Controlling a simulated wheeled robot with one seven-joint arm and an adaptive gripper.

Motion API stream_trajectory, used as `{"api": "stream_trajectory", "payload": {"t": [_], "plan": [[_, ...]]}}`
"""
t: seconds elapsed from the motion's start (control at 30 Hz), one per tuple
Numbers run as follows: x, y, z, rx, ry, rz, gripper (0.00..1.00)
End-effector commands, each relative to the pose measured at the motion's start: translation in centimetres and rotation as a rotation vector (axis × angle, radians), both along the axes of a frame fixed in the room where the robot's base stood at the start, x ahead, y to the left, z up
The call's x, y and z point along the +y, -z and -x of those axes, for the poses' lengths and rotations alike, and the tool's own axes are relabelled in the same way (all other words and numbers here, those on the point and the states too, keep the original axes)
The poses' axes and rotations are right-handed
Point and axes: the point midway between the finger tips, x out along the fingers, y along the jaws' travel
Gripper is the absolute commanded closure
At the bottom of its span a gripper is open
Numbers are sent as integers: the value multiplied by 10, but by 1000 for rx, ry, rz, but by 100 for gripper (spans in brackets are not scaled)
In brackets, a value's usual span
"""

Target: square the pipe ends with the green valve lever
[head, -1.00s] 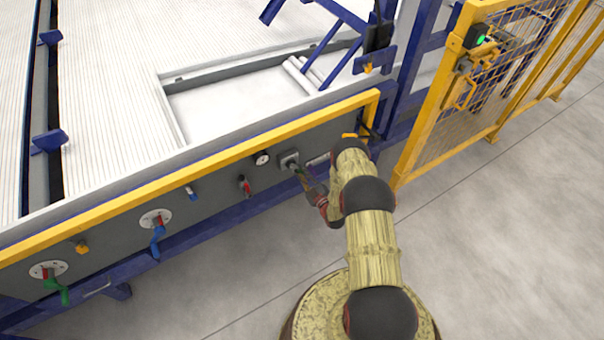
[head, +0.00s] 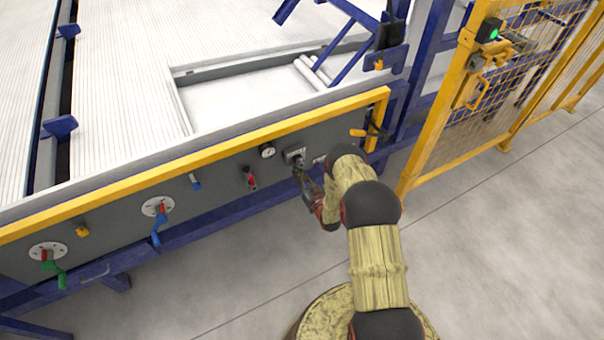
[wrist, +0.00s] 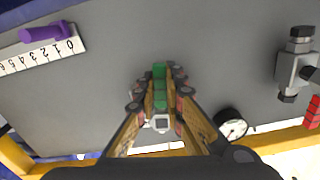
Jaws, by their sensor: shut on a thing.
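My gripper (head: 303,180) is in front of the grey panel, just below a grey square fitting (head: 294,154) near the panel's right end. In the wrist view my gripper (wrist: 160,92) has its fingers closed around a green lever (wrist: 159,72). A pale square part (wrist: 160,123) shows between the fingers. The lever's colour is hard to make out in the head view, where the gripper covers much of it. Another green lever (head: 57,272) hangs from a round flange at the panel's far left. White pipes (head: 312,72) lie beyond the panel, under blue bars.
A gauge (head: 267,150), a red lever (head: 250,179) and blue levers (head: 158,228) are left of my gripper. A ruler strip with a purple marker (wrist: 46,32) shows in the wrist view. A yellow mesh fence (head: 480,110) stands at right. The floor in front is clear.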

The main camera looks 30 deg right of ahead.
Motion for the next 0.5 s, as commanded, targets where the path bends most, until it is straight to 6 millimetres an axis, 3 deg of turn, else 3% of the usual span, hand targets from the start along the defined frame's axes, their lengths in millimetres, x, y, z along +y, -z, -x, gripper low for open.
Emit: {"api": "stream_trajectory", "payload": {"t": [0.5], "plan": [[20, -7, 1, 16, 0, -408, 100]]}}
